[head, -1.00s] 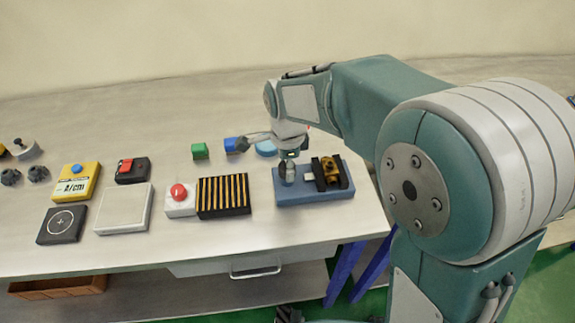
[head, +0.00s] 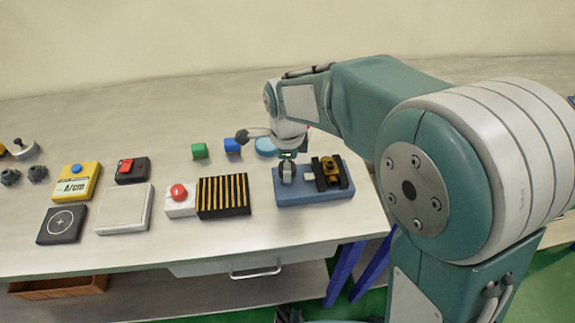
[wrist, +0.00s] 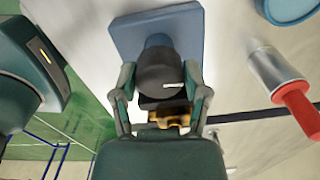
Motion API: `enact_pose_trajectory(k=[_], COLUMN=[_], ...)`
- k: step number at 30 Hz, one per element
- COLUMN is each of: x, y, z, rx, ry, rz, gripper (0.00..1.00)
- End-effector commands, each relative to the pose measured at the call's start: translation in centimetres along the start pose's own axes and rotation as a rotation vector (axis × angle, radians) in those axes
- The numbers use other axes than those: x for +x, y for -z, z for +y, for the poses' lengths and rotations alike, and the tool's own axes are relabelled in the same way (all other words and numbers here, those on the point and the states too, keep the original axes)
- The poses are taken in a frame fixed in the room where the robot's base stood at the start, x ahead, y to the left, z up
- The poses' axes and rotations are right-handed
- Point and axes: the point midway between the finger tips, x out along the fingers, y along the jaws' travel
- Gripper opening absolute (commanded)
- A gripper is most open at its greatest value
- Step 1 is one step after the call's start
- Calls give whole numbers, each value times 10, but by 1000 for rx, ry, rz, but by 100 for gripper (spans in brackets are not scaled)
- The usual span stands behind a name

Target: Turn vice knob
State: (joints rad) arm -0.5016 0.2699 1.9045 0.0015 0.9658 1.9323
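The vice stands on a blue base (head: 318,196) at the right of the bench, with a black and brass body (head: 332,173). In the wrist view the blue base (wrist: 125,35) shows behind the dark round knob (wrist: 160,72), which carries a short white mark lying almost level. My gripper (wrist: 160,78) has one finger on each side of the knob and appears closed on it. In the head view my gripper (head: 288,172) is over the left part of the vice base, and it hides most of the knob.
Left of the vice are a striped black block (head: 223,196) and a red push button (head: 179,191). A red-handled object (wrist: 298,106) shows at right in the wrist view.

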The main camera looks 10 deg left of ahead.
Motion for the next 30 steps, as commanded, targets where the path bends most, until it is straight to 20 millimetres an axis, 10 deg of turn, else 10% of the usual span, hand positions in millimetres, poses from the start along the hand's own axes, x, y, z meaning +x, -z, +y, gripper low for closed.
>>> enact_pose_trajectory(k=[17, 30], x=[-9, -94], y=[1, -2], z=[0, -2], rx=[-1, -2], ry=[1, 2], rz=[0, 1], gripper=[92, 92])
